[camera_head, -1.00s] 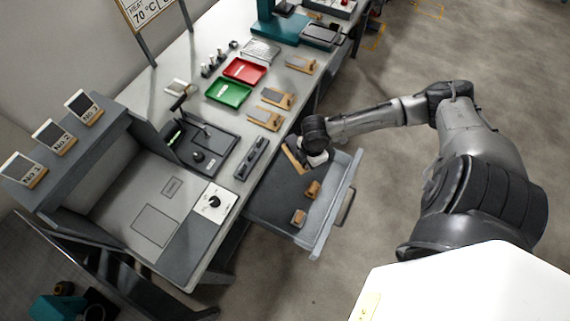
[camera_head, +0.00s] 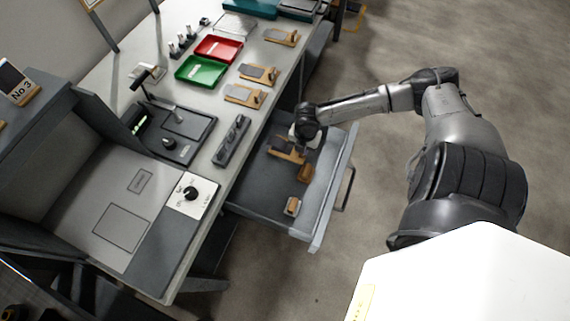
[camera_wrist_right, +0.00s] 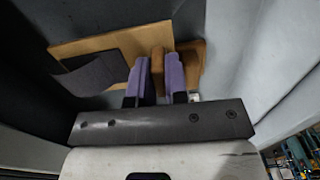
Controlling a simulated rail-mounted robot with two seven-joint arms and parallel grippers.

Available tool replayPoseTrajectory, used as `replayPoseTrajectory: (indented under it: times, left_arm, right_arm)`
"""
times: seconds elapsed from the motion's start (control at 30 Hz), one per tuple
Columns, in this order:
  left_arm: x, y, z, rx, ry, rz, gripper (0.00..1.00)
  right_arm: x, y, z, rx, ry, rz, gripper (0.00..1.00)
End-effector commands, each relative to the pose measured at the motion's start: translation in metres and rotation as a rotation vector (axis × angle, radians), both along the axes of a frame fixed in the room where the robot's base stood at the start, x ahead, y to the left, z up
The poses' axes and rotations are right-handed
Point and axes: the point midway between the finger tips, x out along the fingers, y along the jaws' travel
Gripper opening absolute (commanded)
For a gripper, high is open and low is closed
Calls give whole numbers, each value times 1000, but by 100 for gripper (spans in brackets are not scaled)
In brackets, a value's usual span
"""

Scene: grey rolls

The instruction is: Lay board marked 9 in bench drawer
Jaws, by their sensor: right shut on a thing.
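The open bench drawer (camera_head: 260,201) sticks out from the front of the bench. A wooden board (camera_head: 281,152) with a dark grey piece on it is low inside the drawer, near its far end; I cannot read a number on it. My right gripper (camera_head: 300,150) is over the board. In the right wrist view my right gripper (camera_wrist_right: 159,78) is shut, its purple fingers on either side of the brown upright block of the board (camera_wrist_right: 85,47). I cannot tell if the board touches the drawer floor. My left gripper is out of view.
Two small wooden blocks (camera_head: 305,172) (camera_head: 292,206) are in the drawer nearer me. Similar boards (camera_head: 245,95) (camera_head: 258,74) (camera_head: 281,36) lie along the bench edge. Green (camera_head: 201,71) and red (camera_head: 219,48) trays stand behind them. The drawer's left part is clear.

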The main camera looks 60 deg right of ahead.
Motion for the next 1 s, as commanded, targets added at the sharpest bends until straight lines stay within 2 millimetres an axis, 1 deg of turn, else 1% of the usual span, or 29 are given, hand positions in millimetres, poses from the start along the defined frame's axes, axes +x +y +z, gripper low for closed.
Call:
replayPoseTrajectory:
  times: [0.03, 0.1, 0.23, 0.57, 0.67, 0.8, 1.0]
  left_arm:
    - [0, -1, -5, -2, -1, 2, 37]
    - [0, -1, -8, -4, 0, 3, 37]
    - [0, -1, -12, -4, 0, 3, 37]
    - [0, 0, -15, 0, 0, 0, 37]
    - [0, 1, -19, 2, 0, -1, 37]
    - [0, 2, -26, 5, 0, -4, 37]
    - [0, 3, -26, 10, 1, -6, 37]
  right_arm:
    - [4, 11, -8, 5, -4, 1, 0]
    - [8, 21, -13, 3, -4, 0, 0]
    - [13, 36, -20, 1, -2, 0, 0]
    - [18, 50, -28, 0, 0, -1, 0]
    - [21, 59, -33, 1, -1, -1, 0]
    - [25, 72, -46, 0, -1, 0, 0]
    - [26, 75, -48, -3, 0, 0, 0]
